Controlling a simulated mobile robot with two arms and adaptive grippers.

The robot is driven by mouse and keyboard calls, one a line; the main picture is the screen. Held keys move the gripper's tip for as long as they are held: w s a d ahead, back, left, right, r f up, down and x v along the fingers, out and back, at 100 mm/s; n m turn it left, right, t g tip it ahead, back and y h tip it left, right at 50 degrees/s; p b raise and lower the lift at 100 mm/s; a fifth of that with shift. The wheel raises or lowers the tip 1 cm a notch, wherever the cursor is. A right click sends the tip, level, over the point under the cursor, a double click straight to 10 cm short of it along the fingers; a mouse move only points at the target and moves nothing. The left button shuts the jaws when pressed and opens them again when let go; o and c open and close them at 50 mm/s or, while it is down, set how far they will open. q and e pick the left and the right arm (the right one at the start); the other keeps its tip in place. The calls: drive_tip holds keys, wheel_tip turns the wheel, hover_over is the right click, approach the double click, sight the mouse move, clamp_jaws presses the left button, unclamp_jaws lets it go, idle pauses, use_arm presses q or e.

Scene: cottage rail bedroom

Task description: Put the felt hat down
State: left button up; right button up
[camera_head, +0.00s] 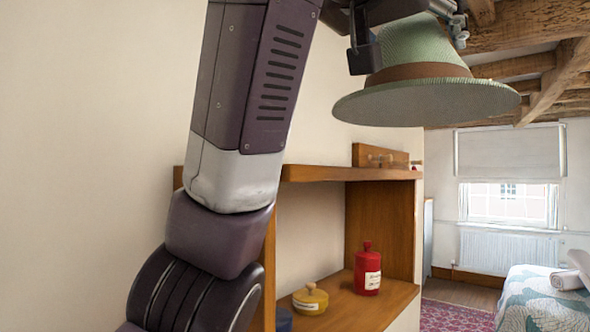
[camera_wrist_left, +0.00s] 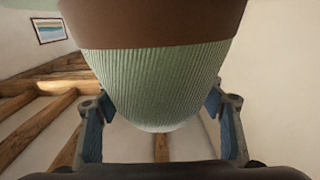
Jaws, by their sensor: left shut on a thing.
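A pale green felt hat (camera_head: 418,103) with a brown band hangs at the top of the head view, brim down and crown up. My left gripper (camera_head: 405,30) is shut on its crown and holds it in the air, higher than the wooden shelf (camera_head: 308,173). In the left wrist view the ribbed crown of the hat (camera_wrist_left: 158,88) sits between the two blue-padded fingers of my left gripper (camera_wrist_left: 160,122), with the brown band above. My right gripper is not in view.
The shelf unit's lower board (camera_head: 350,309) bears a red canister (camera_head: 368,272), a yellow lidded pot (camera_head: 310,299) and a blue pot (camera_head: 284,320). A wooden box (camera_head: 380,156) is on the top board. A bed (camera_head: 545,300) and window stand at the right.

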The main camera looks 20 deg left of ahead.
use_arm(q)
drive_tip(key=shift+w+a+r, duration=0.1)
drive_tip(key=shift+a+r, duration=0.05)
drive_tip(key=shift+a, duration=0.05)
drive_tip(key=shift+a+r+p, duration=0.1)
drive_tip(key=shift+p, duration=0.25)
drive_tip(key=w+a+p, duration=0.3)
drive_tip(key=a, duration=0.5)
drive_tip(key=w+a+p, duration=0.3)
drive_tip(key=a, duration=0.5)
wheel_tip(320, 180, down, 7)
drive_tip(key=shift+s+r+p, duration=0.1)
drive_tip(key=shift+r+p, duration=0.1)
drive_tip(key=shift+p, duration=0.65)
drive_tip(key=shift+a+f, duration=0.1)
drive_tip(key=shift+f, duration=0.2)
